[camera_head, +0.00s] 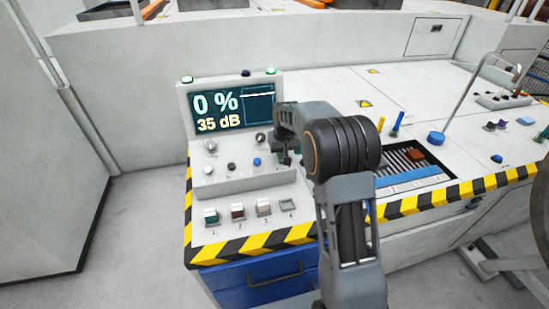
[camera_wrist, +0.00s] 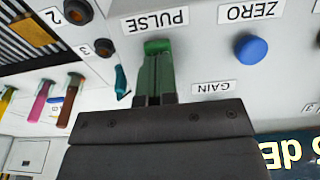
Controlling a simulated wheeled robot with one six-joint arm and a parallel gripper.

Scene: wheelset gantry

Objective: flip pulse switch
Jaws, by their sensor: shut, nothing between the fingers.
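The pulse switch (camera_wrist: 157,46) shows as a bright green piece below the PULSE label (camera_wrist: 155,20) in the wrist view, where the lettering is upside down. My gripper (camera_wrist: 156,62) is shut and empty, its narrow fingers reaching up to the green piece and covering part of it. I cannot tell whether they touch it or which way the switch is set. In the head view my gripper (camera_head: 287,158) is at the right end of the sloped control panel (camera_head: 240,185), and my arm hides that end.
The display (camera_head: 232,110) above the panel reads 0 % and 35 dB. Several numbered sockets (camera_wrist: 78,12) and coloured plugs (camera_wrist: 41,99) lie to the left in the wrist view.

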